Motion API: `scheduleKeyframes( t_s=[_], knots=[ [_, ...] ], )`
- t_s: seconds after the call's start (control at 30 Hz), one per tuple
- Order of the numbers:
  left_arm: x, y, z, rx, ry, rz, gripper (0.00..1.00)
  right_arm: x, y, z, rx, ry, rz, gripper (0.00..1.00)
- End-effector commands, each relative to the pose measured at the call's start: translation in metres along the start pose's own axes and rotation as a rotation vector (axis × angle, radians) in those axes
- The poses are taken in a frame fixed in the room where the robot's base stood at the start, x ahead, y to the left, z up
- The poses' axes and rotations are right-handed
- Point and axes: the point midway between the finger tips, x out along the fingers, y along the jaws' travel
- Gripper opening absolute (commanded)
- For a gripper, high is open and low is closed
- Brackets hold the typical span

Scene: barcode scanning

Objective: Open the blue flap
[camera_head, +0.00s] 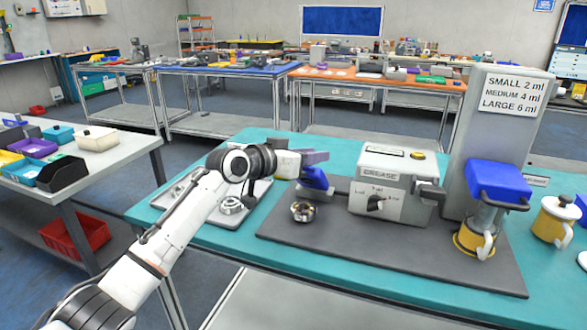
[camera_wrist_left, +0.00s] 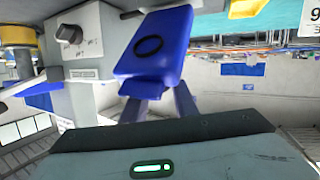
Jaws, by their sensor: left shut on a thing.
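The blue flap (camera_head: 315,181) sits at the left side of the grey box labelled GREASE (camera_head: 384,172), above a dark base plate (camera_head: 330,243). In the left wrist view the flap (camera_wrist_left: 168,32) is a blue block with a black oval ring mark. My left gripper (camera_head: 314,157) reaches the flap from the left. In the wrist view its two fingers (camera_wrist_left: 162,104) meet the near end of the flap and are shut on it; the exact contact is partly hidden. A round metal part (camera_head: 303,211) lies on the plate below the flap. My right gripper is not in view.
Another mug (camera_head: 553,220) stands farther right. A grey tray (camera_head: 212,210) with metal parts lies left. The teal table's (camera_head: 200,233) front-left strip is clear.

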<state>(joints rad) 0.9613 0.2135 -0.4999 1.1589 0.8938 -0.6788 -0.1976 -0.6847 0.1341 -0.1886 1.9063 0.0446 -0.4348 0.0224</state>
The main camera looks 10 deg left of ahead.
Motion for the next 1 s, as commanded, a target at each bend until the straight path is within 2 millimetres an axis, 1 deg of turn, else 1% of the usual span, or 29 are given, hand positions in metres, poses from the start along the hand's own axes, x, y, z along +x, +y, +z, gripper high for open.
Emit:
scheduleKeyframes(
  t_s=[0.03,0.17,0.23,0.33,0.37,0.47,0.5,0.57,0.6,0.73,1.0],
  knots=[
    [0.007,0.000,-0.006,0.001,0.007,0.001,0.00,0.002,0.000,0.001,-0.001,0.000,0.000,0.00],
    [0.021,-0.001,-0.012,0.005,0.004,0.006,0.00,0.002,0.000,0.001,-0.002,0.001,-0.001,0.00],
    [0.026,-0.003,-0.020,-0.012,-0.047,0.005,0.00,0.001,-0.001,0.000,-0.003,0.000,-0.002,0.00],
    [0.031,-0.011,-0.020,-0.053,-0.136,-0.002,0.00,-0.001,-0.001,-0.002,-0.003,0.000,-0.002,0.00],
    [0.032,-0.015,-0.016,-0.054,-0.135,-0.005,0.00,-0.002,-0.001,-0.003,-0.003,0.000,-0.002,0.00],
    [0.032,-0.026,-0.014,-0.059,-0.136,-0.017,0.00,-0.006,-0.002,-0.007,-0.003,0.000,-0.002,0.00],
    [0.032,-0.026,-0.010,-0.057,-0.139,-0.017,0.04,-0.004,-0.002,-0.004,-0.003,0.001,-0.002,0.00],
    [0.032,-0.027,-0.008,-0.057,-0.141,-0.017,0.14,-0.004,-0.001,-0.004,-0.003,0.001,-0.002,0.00],
    [0.032,-0.028,-0.007,-0.058,-0.142,-0.018,0.21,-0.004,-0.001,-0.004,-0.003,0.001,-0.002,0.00],
    [0.032,-0.026,-0.009,-0.058,-0.138,-0.016,0.43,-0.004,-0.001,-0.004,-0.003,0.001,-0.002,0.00],
    [0.032,-0.025,-0.013,-0.057,-0.131,-0.015,0.43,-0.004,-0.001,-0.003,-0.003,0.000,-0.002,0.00]
  ],
)
